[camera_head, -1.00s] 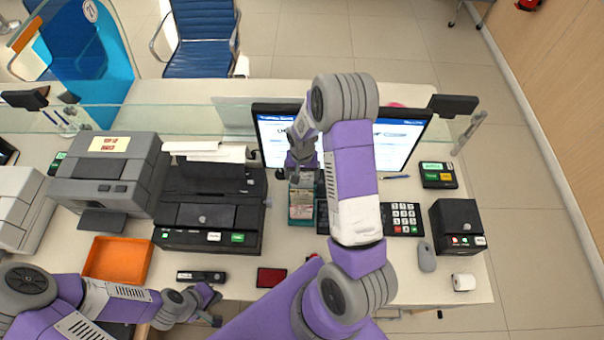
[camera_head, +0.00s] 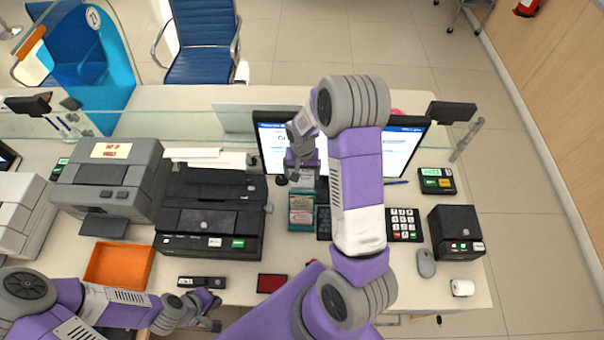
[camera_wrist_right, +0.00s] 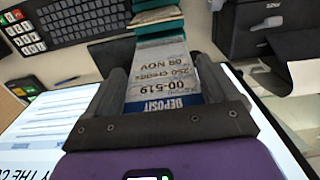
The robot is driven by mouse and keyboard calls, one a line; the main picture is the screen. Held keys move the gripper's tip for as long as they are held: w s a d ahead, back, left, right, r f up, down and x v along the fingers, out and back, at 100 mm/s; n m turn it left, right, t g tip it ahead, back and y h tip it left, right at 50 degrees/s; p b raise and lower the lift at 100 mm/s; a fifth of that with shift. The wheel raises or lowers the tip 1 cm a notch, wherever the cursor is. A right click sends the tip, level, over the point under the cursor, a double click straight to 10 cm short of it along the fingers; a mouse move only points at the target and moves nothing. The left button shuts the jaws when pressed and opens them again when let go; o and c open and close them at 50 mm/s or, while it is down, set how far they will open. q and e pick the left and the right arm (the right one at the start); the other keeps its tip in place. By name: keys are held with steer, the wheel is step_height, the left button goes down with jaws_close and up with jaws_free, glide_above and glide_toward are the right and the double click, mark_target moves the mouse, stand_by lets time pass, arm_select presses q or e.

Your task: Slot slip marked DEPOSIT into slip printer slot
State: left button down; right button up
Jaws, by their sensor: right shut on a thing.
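My right gripper (camera_head: 302,172) is shut on a pale slip, which shows in the right wrist view (camera_wrist_right: 165,88) with a blue band reading DEPOSIT nearest the gripper. The slip sits between the fingers, its far end pointing toward the teal slip tray (camera_head: 290,226). More slips lie in that tray, below the gripper in the head view. A black printer (camera_head: 185,222) with white and green labels stands left of the tray, paper at its back. I cannot make out its slot clearly. My left gripper (camera_head: 216,310) is open and empty near the counter's front edge.
The monitor (camera_head: 400,150) stands just behind the right gripper. A keypad (camera_head: 404,224), a mouse (camera_head: 426,263) and a small black device (camera_head: 455,230) are to the right. An orange tray (camera_head: 119,264), a stapler-like black item (camera_head: 202,282) and a red pad (camera_head: 271,281) lie in front.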

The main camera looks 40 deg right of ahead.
steer(key=shift+r, duration=2)
steer(key=shift+o, duration=0.6)
steer(key=shift+c, duration=0.6)
steer(key=shift+s, duration=0.1)
